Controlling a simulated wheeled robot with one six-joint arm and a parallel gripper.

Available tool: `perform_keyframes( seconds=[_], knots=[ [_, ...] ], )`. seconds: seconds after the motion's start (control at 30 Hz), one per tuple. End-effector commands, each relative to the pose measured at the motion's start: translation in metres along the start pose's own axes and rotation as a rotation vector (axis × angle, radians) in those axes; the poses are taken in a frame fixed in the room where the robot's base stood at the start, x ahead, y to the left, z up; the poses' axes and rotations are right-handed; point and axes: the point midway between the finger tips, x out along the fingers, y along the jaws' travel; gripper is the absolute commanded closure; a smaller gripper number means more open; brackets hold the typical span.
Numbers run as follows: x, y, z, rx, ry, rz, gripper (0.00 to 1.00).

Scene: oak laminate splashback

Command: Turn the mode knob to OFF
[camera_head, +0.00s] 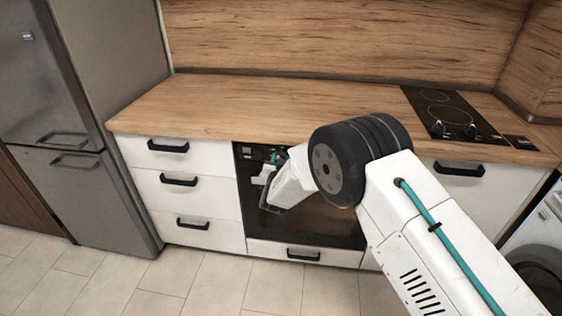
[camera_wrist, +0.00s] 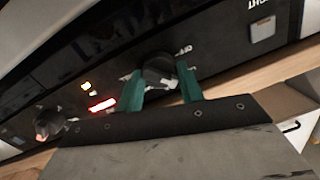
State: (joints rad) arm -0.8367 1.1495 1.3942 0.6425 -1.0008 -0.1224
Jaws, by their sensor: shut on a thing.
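The mode knob (camera_wrist: 158,68) is a dark round knob on the black oven panel in the wrist view. Small white lettering that looks like OFF is printed just beyond it, to its upper right. My gripper (camera_wrist: 163,75) has one green finger on each side of this knob and is shut on it. The knob's lower part and its pointer are hard to make out. In the head view my gripper (camera_head: 271,160) is at the top of the oven front, and my arm and gripper hide the knob.
A second knob (camera_wrist: 48,122) sits to the left in the wrist view, with a lit red display (camera_wrist: 102,105) between. A square button (camera_wrist: 262,28) is at upper right. The oven door (camera_head: 325,222) lies below the panel, the wooden countertop (camera_head: 230,105) above.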

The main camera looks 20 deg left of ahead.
Motion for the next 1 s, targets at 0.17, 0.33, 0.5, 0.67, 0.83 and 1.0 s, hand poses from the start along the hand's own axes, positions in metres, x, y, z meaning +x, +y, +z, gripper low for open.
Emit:
perform_keyframes(
  seconds=[0.17,0.33,0.5,0.67,0.83,1.0],
  knots=[
    [0.0000,-0.0005,0.0004,-0.167,-0.011,0.014,0.85],
    [0.0000,-0.0013,0.0003,-0.327,-0.019,0.027,0.85],
    [0.0000,-0.0021,0.0005,-0.488,-0.028,0.040,0.85],
    [-0.0001,-0.0028,0.0009,-0.633,-0.036,0.051,0.85],
    [0.0000,-0.0036,0.0012,-0.769,-0.043,0.062,0.85],
    [0.0001,-0.0041,0.0014,-0.875,-0.049,0.070,0.85]
  ],
)
